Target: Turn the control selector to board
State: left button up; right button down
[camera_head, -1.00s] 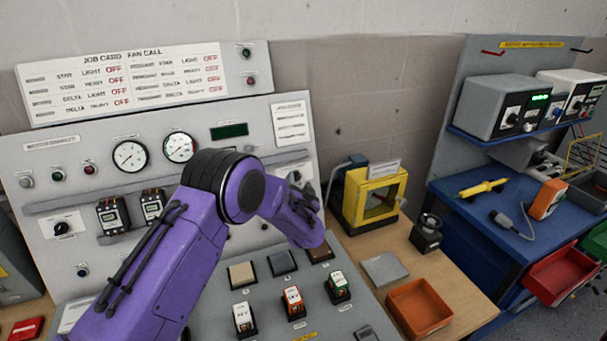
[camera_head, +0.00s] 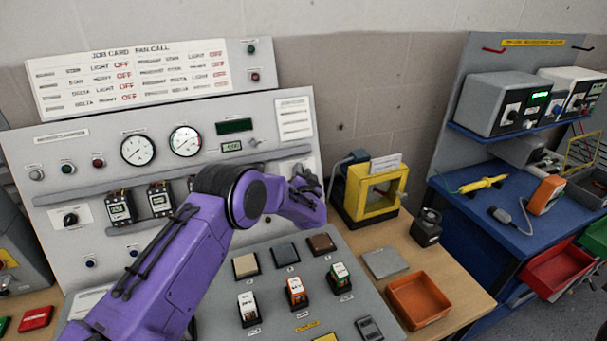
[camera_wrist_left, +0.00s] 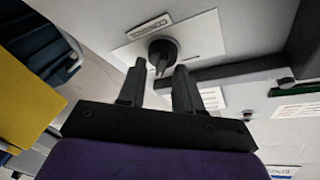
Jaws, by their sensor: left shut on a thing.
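A black round selector knob (camera_wrist_left: 163,50) with a bar-shaped handle sits on a pale labelled plate (camera_wrist_left: 190,38) in the left wrist view. My left gripper (camera_wrist_left: 159,68) is shut on the knob's handle, with one dark finger on each side. In the head view my purple left arm reaches to the right side of the grey control panel (camera_head: 100,180). Its wrist (camera_head: 305,195) hides the knob and most of the gripper there. The selector's pointer marking is too small to read. My right gripper is not in view.
A sloped desk with push switches (camera_head: 296,290) lies below the arm. A yellow frame (camera_head: 375,190) and an orange tray (camera_head: 418,300) stand right of the panel. Another black knob (camera_head: 70,218) is at the panel's left. A blue bench (camera_head: 530,235) stands farther right.

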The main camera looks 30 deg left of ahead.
pick_arm(q)
jog(key=shift+a+n+g+y+b, duration=0.1)
jog(key=shift+n+g+y+b, duration=1.05)
jog(key=shift+n+b, duration=1.95)
jog(key=shift+d+n+g+y+b, duration=0.1)
jog(key=shift+n+g+y+b, duration=1.05)
jog(key=shift+n+b, duration=1.95)
jog(key=shift+a+n+g+y+b, duration=0.1)
jog(key=shift+n+g+y+b, duration=1.15)
jog(key=shift+n, duration=3.05)
jog(key=shift+h+b, duration=0.25)
jog(key=shift+b, duration=0.4)
jog(key=o, duration=1)
jog(key=shift+o, duration=0.2)
jog(key=shift+w+a+f, duration=0.1)
jog(key=shift+f, duration=0.05)
jog(key=b+v, duration=0.2)
jog(key=v, duration=0.8)
jog(key=shift+d, duration=0.3)
